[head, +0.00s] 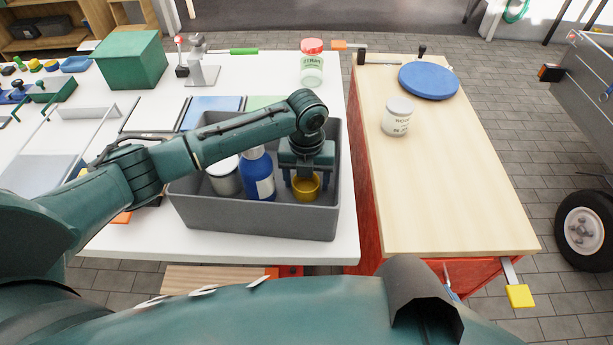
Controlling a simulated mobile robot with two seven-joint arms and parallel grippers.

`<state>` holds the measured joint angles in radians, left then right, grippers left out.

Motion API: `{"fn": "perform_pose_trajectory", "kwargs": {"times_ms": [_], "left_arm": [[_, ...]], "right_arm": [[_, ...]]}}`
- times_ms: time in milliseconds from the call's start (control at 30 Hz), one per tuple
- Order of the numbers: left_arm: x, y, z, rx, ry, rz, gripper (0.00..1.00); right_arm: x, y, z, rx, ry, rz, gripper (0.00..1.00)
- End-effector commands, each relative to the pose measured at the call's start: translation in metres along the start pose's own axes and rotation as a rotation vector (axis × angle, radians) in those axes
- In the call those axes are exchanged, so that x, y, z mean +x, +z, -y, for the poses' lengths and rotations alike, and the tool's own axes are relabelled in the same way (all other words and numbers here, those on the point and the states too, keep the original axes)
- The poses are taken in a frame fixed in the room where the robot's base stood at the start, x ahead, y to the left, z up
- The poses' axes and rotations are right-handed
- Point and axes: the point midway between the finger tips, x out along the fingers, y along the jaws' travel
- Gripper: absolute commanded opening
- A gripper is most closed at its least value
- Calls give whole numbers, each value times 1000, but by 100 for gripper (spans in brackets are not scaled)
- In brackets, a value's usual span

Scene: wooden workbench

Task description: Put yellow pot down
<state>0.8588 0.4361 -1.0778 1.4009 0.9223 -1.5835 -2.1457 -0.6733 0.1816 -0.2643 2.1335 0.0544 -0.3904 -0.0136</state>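The yellow pot (306,187) is inside the grey crate (262,218), near its right end. My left gripper (305,173) points down into the crate, directly over the pot, with its fingers at the pot's rim. The fingers seem to be at the pot's sides, but I cannot tell whether they press on it. The pot's base is close to the crate floor; whether it touches is unclear. My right gripper is not in view.
A blue bottle (258,176) and a white can (224,177) stand left of the pot in the crate. A white jar (397,117) and a blue disc (428,81) sit on the wooden bench top (440,190). A red-lidded jar (312,66) stands behind the crate.

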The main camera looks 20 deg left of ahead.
Motion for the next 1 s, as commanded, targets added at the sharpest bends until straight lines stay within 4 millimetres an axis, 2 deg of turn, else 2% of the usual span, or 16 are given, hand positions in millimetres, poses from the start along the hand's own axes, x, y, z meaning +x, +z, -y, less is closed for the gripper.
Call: {"fn": "perform_pose_trajectory", "kwargs": {"times_ms": [100,333,467,800,1000], "left_arm": [[0,0,0,0,0,0,73],[-1,0,0,0,0,0,73],[-12,1,0,-1,-1,1,73],[-83,1,0,0,-2,4,73],[-113,1,0,-1,-1,1,73]], "right_arm": [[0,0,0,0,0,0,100],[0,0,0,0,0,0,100],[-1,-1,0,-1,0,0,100],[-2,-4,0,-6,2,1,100],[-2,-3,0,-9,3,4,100]]}}
